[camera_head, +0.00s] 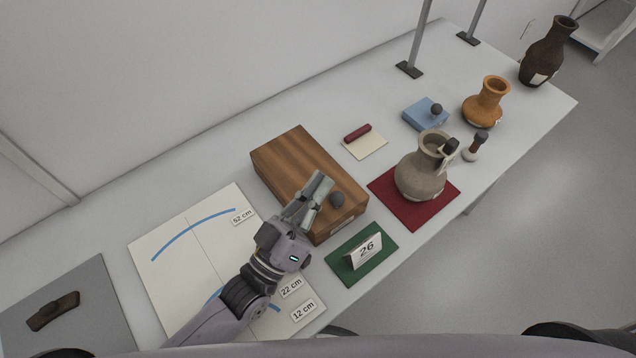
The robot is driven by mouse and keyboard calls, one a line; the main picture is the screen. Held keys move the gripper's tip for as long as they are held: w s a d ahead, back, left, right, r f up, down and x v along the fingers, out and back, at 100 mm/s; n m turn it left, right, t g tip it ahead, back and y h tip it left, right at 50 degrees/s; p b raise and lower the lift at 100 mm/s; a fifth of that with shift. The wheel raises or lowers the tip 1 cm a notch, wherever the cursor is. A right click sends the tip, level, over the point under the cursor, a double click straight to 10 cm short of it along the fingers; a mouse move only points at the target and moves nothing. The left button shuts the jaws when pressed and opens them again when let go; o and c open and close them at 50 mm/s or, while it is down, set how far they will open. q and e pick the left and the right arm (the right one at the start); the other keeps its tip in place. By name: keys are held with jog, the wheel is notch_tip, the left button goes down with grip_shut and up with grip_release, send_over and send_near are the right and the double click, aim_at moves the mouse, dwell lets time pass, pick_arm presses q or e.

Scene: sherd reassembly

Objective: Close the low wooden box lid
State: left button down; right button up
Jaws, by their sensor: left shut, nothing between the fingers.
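The low wooden box (292,160) stands on the white table, left of the red mat. Its striped brown lid lies flat over the top, and no open gap shows. A dark round knob (337,200) shows near the box's right end. My left gripper (321,183) reaches in from the lower left, with its fingers over the right part of the lid, beside the knob. It is shut and empty. I cannot tell whether the fingertips touch the lid. The gripper hides part of the box's near edge. My right gripper is out of view.
A grey jug (420,174) stands on a red mat (385,187) to the right. A green mat (347,272) with a "26" card (366,252) lies in front. A curve chart (160,268) lies left. A red roll (357,133) and blue block (420,116) lie behind.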

pick_arm(q)
notch_tip(320, 180, up, 10)
dwell(0.7)
